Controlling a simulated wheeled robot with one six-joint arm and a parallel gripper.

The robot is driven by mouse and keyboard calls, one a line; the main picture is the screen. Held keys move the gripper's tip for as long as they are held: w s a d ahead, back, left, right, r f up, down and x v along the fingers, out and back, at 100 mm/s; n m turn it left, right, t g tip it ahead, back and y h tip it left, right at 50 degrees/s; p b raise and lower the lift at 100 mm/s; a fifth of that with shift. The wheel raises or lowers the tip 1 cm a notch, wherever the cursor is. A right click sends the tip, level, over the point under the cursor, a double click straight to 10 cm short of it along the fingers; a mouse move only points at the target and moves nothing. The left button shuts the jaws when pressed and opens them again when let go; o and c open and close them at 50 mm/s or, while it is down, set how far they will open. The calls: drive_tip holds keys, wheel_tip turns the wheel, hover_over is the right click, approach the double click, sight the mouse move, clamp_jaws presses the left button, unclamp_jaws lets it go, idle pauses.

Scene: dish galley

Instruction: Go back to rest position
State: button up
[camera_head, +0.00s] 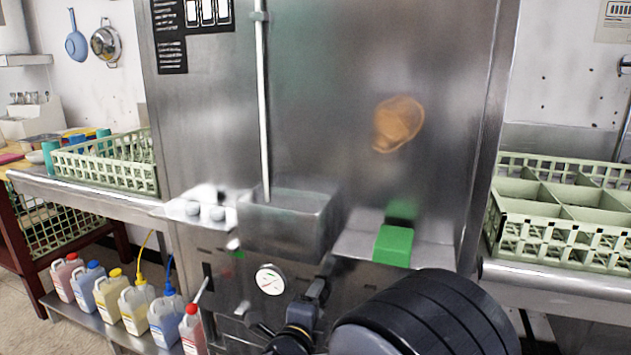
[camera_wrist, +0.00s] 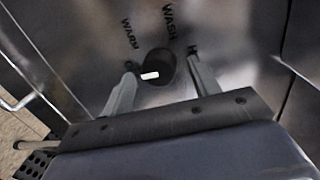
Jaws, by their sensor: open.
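In the wrist view my gripper (camera_wrist: 160,61) is open, one finger on each side of a dark round knob (camera_wrist: 166,70) with a white mark. The knob is on a steel panel (camera_wrist: 85,40) lettered WARM and WASH, with another label partly hidden by the right finger. I cannot tell whether the fingers touch the knob. In the head view my dark arm parts cover the lower middle, in front of the steel dish machine (camera_head: 330,100), and the knob cannot be made out there.
A round gauge (camera_head: 270,280) and a green block (camera_head: 393,246) are on the machine's front. A left green rack (camera_head: 105,170) and a right green rack (camera_head: 560,240) stand on side counters. Several coloured jugs (camera_head: 108,295) line a low shelf at lower left.

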drive_tip(key=m+b, duration=0.2)
drive_tip(key=m, duration=0.2)
drive_tip(key=m+t+b, duration=0.1)
drive_tip(key=m+b, duration=0.1)
drive_tip(key=m, duration=0.1)
drive_tip(key=m+y+b, duration=0.1)
drive_tip(key=m+b, duration=0.1)
drive_tip(key=m, duration=0.2)
drive_tip(key=shift+f+m, duration=0.25)
drive_tip(key=shift+m, duration=0.05)
drive_tip(key=shift+s+r, duration=0.1)
drive_tip(key=shift+s, duration=0.05)
idle(0.4)
